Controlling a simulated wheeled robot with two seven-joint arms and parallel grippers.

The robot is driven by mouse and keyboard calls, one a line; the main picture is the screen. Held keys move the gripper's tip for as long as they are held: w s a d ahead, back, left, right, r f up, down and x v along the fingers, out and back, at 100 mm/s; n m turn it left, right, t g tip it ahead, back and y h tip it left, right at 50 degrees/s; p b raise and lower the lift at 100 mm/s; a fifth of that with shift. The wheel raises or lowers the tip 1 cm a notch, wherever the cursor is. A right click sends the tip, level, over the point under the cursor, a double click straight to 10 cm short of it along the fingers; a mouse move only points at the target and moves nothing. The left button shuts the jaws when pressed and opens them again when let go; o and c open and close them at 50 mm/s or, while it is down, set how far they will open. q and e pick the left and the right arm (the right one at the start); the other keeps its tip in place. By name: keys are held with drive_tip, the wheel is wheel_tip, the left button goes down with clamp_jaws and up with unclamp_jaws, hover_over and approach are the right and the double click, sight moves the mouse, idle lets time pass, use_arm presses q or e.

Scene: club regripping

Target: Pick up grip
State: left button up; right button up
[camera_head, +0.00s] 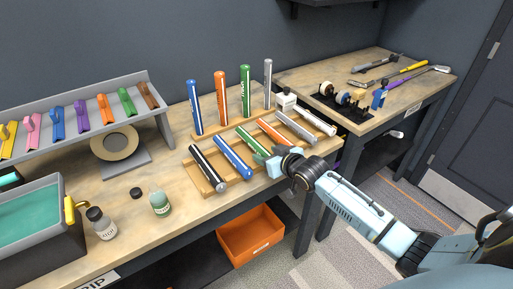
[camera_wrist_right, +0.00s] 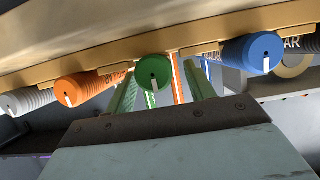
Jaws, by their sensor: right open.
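Several grips lie side by side on a wooden rack (camera_head: 205,187): a black grip (camera_head: 207,167), a blue grip (camera_head: 233,157), a green grip (camera_head: 249,141), an orange grip (camera_head: 272,132) and a grey one. My right gripper (camera_head: 268,158) is open at the front end of the green grip. In the right wrist view, the green grip's round end (camera_wrist_right: 153,72) shows between the two fingers, with the blue grip (camera_wrist_right: 252,52) to the right and the orange grip (camera_wrist_right: 85,88) to the left. Contact with the fingers cannot be told. My left gripper is not in view.
Upright blue, orange, green and grey grips (camera_head: 221,98) stand behind the rack. An orange bin (camera_head: 250,233) sits below.

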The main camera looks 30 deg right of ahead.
drive_tip(key=shift+x, duration=0.85)
drive_tip(key=c, duration=1.1)
